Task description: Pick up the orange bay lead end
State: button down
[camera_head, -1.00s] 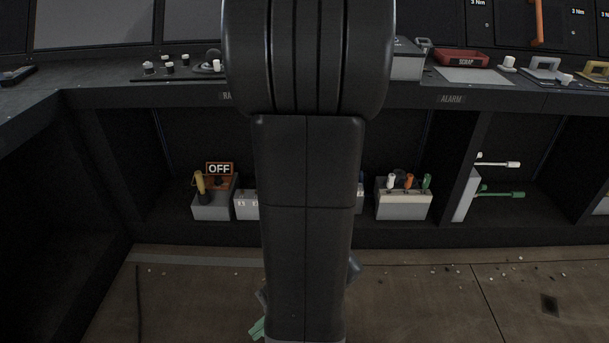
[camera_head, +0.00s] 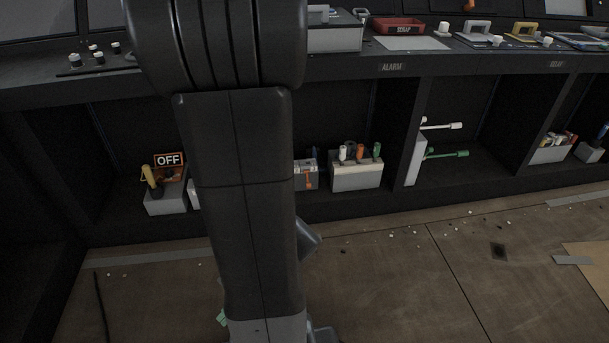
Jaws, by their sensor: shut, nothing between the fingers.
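Which thing is the orange bay lead end I cannot tell for sure. An orange upright piece (camera_head: 361,151) stands in a grey box (camera_head: 357,177) in the under-console bay, between white and green pieces. Just left of it, a smaller grey box (camera_head: 303,183) carries an orange shape (camera_head: 309,177) on its front and is partly hidden by my arm. My arm fills the left-centre of the view. My gripper does not show clearly; it is hidden behind or below the arm.
Green and white levers (camera_head: 447,154) stick out right of the ALARM post. A box with an OFF sign (camera_head: 168,160) stands at left. A red SCRAP tray (camera_head: 399,26) sits on the console. The floor (camera_head: 390,290) is mostly open, with small scattered bits.

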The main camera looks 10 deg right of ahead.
aim_at(360, 150)
jog(key=i+z, duration=0.35)
jog(key=i, duration=0.3)
jog(key=i+j+z, duration=0.35)
jog(key=i, duration=0.25)
jog(key=l, duration=0.1)
